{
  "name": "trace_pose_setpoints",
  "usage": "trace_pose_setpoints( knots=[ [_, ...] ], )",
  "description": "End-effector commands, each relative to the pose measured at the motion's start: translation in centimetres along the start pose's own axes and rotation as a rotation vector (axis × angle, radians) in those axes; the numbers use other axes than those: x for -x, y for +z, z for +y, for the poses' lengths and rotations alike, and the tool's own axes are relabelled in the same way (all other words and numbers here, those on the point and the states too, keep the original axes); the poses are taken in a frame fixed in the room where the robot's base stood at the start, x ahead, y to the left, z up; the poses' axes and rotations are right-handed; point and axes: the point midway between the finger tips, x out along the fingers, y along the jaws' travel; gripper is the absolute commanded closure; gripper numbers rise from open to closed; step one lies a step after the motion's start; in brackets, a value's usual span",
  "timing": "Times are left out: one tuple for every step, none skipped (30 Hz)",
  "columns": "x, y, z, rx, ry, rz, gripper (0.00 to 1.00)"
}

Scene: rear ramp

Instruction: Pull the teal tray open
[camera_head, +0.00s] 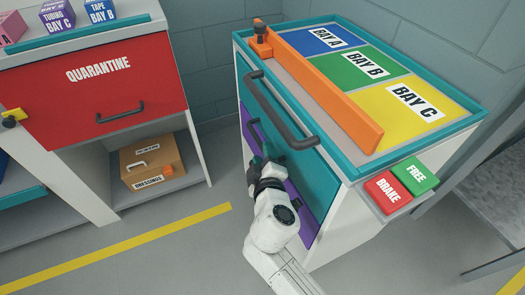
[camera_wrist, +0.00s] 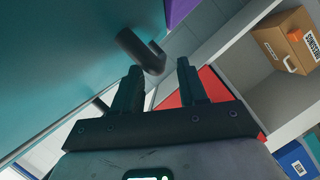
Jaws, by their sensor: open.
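The teal tray (camera_head: 314,172) is the upper front of the white cart and looks closed. Its long dark handle (camera_head: 280,112) runs along the front near the top. My gripper (camera_head: 262,158) is at the front of the cart, below the handle's middle in the head view. In the wrist view the open fingers (camera_wrist: 160,84) point toward a dark bent bar, the handle (camera_wrist: 138,50), which shows just beyond the fingertips, nearer the left finger. Nothing is held. The teal front (camera_wrist: 60,60) fills the left of the wrist view. I cannot tell whether the fingers touch the handle.
A purple drawer (camera_head: 305,207) is below the teal one. An orange bar (camera_head: 325,90) lies across the cart top beside the bay panels. Red BRAKE (camera_head: 388,192) and green FREE (camera_head: 414,175) pads stick out at right. A red QUARANTINE cabinet (camera_head: 95,90) stands left; floor between is clear.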

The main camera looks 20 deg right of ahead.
Motion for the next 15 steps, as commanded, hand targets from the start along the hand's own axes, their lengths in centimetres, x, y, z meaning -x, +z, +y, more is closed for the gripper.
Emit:
trace_pose_setpoints(
  knots=[
    [-0.8, 0.1, 0.0, 0.001, 0.002, -0.001, 0.58],
    [-1.1, 0.1, 0.0, 0.000, 0.002, -0.002, 0.58],
    [-1.5, 0.1, 0.0, 0.000, 0.002, -0.002, 0.58],
    [-1.8, 0.1, 0.0, 0.000, 0.001, -0.002, 0.58],
    [-2.0, 0.1, 0.0, 0.000, 0.001, -0.002, 0.58],
    [-2.2, 0.1, 0.0, 0.000, 0.001, -0.002, 0.58],
    [-2.4, 0.1, 0.0, -0.001, 0.001, -0.001, 0.58],
    [-2.5, 0.1, 0.0, -0.001, 0.001, -0.001, 0.58],
    [-2.6, 0.1, 0.0, -0.001, 0.001, -0.001, 0.58],
    [-2.6, 0.1, 0.0, 0.000, 0.000, -0.001, 0.58],
    [-2.6, 0.1, 0.0, 0.000, 0.000, -0.001, 0.58],
    [-2.6, 0.1, 0.0, 0.000, 0.000, -0.001, 0.58],
    [-2.6, 0.1, 0.0, 0.000, 0.000, -0.001, 0.58],
    [-2.6, 0.1, 0.0, 0.000, 0.000, -0.001, 0.58],
    [-2.6, 0.1, 0.0, 0.000, 0.000, -0.001, 0.58]
  ],
)
